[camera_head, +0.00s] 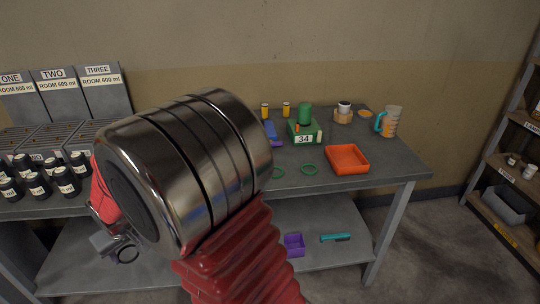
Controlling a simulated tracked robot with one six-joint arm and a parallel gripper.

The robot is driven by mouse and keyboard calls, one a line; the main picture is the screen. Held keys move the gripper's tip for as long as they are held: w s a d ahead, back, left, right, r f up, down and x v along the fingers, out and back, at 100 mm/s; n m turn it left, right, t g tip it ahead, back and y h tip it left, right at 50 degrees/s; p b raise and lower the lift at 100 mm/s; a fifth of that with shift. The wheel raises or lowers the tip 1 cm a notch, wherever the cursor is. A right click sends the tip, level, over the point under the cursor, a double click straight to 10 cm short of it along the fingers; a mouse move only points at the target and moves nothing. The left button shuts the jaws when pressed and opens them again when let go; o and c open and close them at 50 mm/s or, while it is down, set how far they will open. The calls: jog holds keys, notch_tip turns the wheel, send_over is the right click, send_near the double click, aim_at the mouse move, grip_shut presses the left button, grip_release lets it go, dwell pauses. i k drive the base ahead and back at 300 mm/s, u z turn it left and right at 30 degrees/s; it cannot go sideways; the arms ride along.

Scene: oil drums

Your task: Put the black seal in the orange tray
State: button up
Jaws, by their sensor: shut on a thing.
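The orange tray (347,168) sits on the bench top toward its right front edge, and no object shows inside it. My gripper (116,250) is at the lower left, partly hidden behind my own large metal arm joint. It is shut on a black ring, the black seal (126,262), which hangs at its tips. The gripper and seal appear in front of the bench's lower shelf, well to the left of the tray.
Two green rings (309,174) lie left of the tray. A green device marked 34 (304,139), a measuring jug (392,122) and small bottles stand behind. Several black labelled containers (67,181) stand at left. The lower shelf (215,276) holds a purple box (294,251) and teal brush (335,238).

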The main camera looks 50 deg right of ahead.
aim_at(345, 162)
jog(key=u, duration=0.25)
jog(key=k, duration=1.6)
jog(key=z, duration=1)
jog(key=i, duration=0.55)
jog(key=z, duration=0.15)
